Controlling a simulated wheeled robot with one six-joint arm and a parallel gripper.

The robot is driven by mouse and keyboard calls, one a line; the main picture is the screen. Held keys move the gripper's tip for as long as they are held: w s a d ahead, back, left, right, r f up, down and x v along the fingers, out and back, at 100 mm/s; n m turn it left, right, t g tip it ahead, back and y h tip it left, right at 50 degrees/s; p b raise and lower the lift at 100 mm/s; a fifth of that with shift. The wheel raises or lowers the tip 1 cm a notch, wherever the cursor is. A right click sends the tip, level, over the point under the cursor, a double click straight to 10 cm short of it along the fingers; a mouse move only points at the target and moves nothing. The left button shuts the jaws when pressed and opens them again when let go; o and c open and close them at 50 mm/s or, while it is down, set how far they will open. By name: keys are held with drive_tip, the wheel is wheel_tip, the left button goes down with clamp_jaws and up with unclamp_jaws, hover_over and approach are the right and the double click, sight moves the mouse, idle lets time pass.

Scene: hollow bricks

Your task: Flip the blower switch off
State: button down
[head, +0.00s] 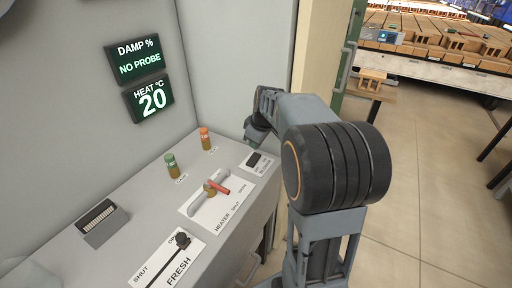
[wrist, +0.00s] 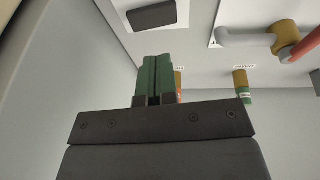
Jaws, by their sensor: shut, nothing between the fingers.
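The blower switch (head: 254,160) is a small black rocker on a white plate at the right end of the grey console. Its plate lettering is too small to read surely, and I cannot tell which way the rocker is tipped. The switch also shows in the wrist view (wrist: 152,14) at the top edge, beyond my fingertips. My gripper (head: 250,138) is just above and behind the switch in the head view, apart from it as far as I can see. Its green fingers (wrist: 156,78) are together and empty in the wrist view.
A red-handled heater valve (head: 218,187), green (head: 172,166) and orange (head: 205,139) pegs and a FRESH slider (head: 182,240) stand on the console. Wall displays read NO PROBE (head: 139,69) and HEAT 20 (head: 150,99). A panel wall (head: 240,60) rises close behind my gripper.

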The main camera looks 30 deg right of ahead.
drive_tip(key=s+v, duration=0.1)
drive_tip(key=v, duration=0.6)
drive_tip(key=shift+a, duration=0.5)
drive_tip(key=shift+f, duration=0.1)
